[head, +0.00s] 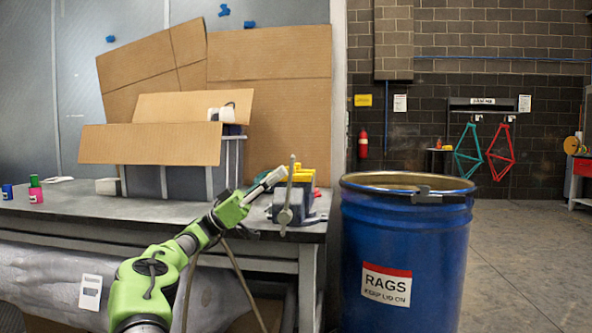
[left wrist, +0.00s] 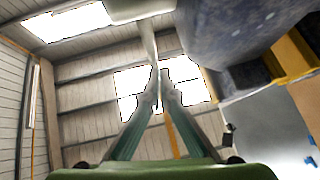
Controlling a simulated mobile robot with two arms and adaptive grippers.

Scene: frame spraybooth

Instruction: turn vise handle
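The vise (head: 285,213) is blue-grey with yellow parts and sits at the right end of the workbench. Its handle (head: 291,190) is a thin grey bar standing nearly upright at the vise's front. My left gripper (head: 284,173) reaches up from the lower left to the handle's upper part. In the left wrist view the two fingers (left wrist: 160,84) come close together at the tips, around the pale handle bar (left wrist: 148,42). The speckled blue-grey vise body (left wrist: 225,28) fills the upper right there. The exact finger contact is small and partly hidden. My right gripper is out of view.
A blue rags drum (head: 404,255) stands close to the right of the workbench (head: 90,205). Cardboard sheets (head: 150,145) lean at the back of the bench. Small pots (head: 35,190) stand at its left. Open floor (head: 530,260) lies right of the drum.

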